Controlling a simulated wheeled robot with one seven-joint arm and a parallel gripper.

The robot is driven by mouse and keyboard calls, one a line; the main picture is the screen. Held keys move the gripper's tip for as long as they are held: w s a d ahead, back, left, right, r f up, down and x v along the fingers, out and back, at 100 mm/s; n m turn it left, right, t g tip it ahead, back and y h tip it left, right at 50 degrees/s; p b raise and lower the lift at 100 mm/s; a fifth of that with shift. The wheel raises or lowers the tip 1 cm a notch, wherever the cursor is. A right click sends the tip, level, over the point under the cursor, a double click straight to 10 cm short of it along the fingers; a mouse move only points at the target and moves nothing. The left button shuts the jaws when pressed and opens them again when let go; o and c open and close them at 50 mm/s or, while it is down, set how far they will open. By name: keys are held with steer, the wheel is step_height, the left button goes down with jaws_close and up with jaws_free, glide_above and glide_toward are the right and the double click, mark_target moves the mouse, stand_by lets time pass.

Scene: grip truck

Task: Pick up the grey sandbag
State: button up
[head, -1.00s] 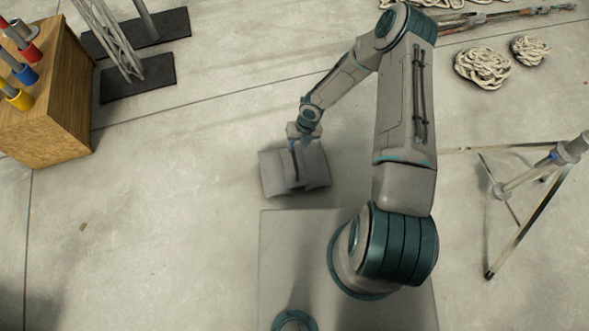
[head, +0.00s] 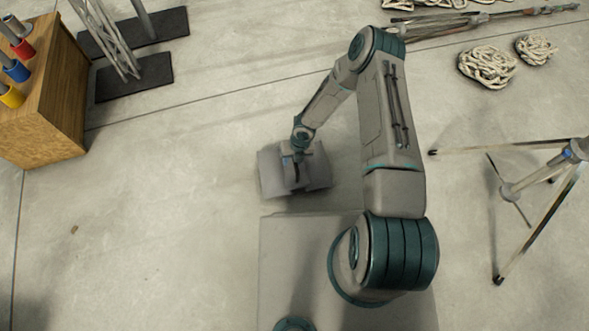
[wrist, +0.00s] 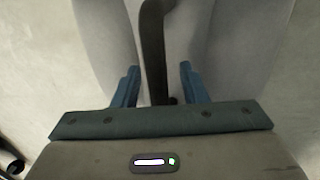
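The grey sandbag (head: 271,172) lies on the concrete floor just beyond the front of my base in the head view. A dark strap handle runs across its middle. My gripper (head: 293,165) is low over the middle of the sandbag. In the wrist view the sandbag (wrist: 230,50) fills most of the upper picture. The two blue fingers of my gripper (wrist: 158,82) are apart, one on each side of the dark strap handle (wrist: 153,50). Gaps show between the strap and both fingers. I cannot tell whether the fingertips touch the bag.
A wooden box (head: 50,120) with coloured tubes stands at the left, near dark base plates (head: 134,77). Coiled ropes (head: 487,66) lie at the upper right. A tripod stand (head: 512,190) is at the right. The floor left of the sandbag is clear.

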steer(key=shift+r, duration=0.1)
jaws_close()
stand_by(1.2)
steer(key=shift+w+r, duration=0.1)
